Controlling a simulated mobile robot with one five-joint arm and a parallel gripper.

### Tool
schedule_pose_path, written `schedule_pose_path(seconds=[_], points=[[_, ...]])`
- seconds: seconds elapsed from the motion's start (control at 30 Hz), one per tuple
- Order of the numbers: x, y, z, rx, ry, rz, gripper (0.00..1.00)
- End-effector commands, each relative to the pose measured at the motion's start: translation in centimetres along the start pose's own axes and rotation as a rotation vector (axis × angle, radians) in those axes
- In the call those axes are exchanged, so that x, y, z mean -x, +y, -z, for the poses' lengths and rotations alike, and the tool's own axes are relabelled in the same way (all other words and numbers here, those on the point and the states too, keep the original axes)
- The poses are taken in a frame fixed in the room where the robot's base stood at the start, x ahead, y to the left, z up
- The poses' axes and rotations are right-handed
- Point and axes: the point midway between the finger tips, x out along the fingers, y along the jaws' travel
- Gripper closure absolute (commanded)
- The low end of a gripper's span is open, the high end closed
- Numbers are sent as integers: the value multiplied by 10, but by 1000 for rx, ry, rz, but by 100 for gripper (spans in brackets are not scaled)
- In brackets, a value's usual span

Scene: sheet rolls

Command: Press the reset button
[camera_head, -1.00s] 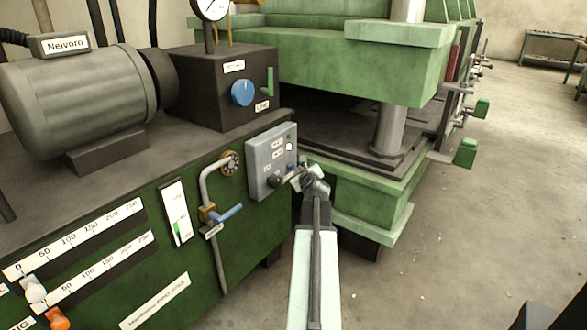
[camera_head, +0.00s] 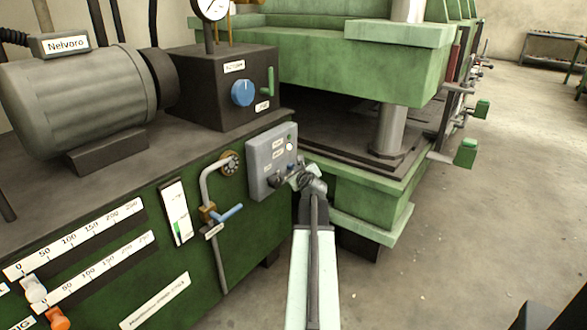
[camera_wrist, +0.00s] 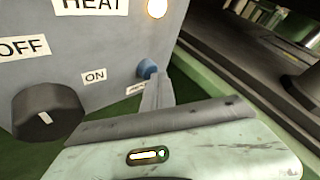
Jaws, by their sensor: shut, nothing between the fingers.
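A grey control box (camera_head: 262,152) sits on the front of the green cabinet. In the wrist view its face (camera_wrist: 95,45) carries a small blue button (camera_wrist: 147,67) near its right edge. A small label (camera_wrist: 136,88) beside the button is too blurred to read. My gripper (camera_head: 297,174) is shut and empty, at the box's lower right. In the wrist view the gripper's tip (camera_wrist: 156,80) is right at the button and covers its lower part. I cannot tell whether it touches the button.
A black knob (camera_wrist: 47,113) stands between OFF and ON labels, left of the button. A lit lamp (camera_wrist: 157,7) is above it. The green press (camera_head: 365,195) stands close behind and right of my gripper. Open floor (camera_head: 460,240) lies to the right.

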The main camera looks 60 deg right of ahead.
Motion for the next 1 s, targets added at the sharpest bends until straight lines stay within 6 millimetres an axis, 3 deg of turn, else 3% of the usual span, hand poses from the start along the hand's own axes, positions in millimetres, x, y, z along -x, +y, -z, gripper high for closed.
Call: schedule_pose_path(seconds=[0.63, 1.0], points=[[-3, 2, -2, -1, 0, 0, 100], [10, -7, 7, 0, 0, 1, 100]])
